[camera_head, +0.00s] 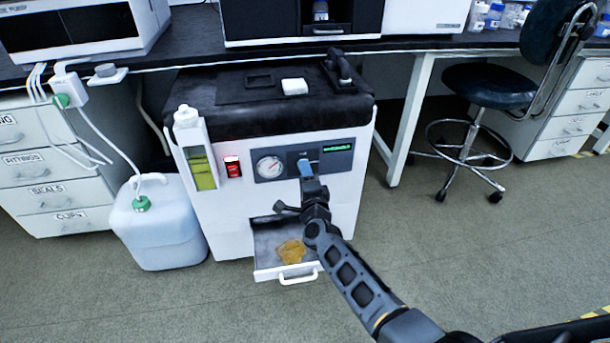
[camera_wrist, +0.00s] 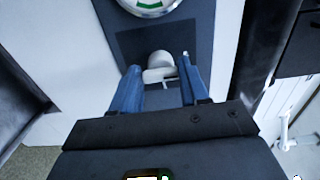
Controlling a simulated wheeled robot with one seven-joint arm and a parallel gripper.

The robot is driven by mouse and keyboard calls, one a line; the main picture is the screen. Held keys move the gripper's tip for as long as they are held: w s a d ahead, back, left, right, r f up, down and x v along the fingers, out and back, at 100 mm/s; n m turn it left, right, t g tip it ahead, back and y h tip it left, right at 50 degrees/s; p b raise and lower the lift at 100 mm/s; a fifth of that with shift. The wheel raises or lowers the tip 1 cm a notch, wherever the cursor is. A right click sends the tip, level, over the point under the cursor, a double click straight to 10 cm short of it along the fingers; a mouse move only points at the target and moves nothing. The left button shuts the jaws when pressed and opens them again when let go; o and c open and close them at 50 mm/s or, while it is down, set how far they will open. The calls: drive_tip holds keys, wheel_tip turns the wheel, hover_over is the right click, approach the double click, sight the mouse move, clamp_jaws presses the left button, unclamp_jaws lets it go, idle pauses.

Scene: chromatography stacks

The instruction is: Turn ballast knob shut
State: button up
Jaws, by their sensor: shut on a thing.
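The ballast knob (camera_wrist: 160,60) is a pale grey knob with a crossbar on the dark panel, seen in the wrist view. My gripper (camera_wrist: 159,72) has its two blue fingers on either side of the knob and is shut on it. In the head view my gripper (camera_head: 305,168) reaches the panel (camera_head: 335,160) on the front of the white pump cabinet (camera_head: 345,195), just right of the round gauge (camera_head: 270,167). There the knob is hidden behind my gripper. Part of the gauge also shows at the top of the wrist view (camera_wrist: 148,5).
A lit red switch (camera_head: 232,166) and a yellow-green sight tube (camera_head: 201,168) are left of the gauge. A pulled-out tray (camera_head: 289,272) holding an amber puddle lies below my arm. A white jug (camera_head: 157,225) stands at left. A stool (camera_head: 487,86) stands at right on open floor.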

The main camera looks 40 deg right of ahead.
drive_tip(key=o, duration=1.1)
drive_tip(key=shift+c, duration=0.2)
drive_tip(key=p+v, duration=0.3)
drive_tip(key=v, duration=0.4)
drive_tip(key=shift+s+a, duration=0.25)
drive_tip(key=shift+s, duration=0.1)
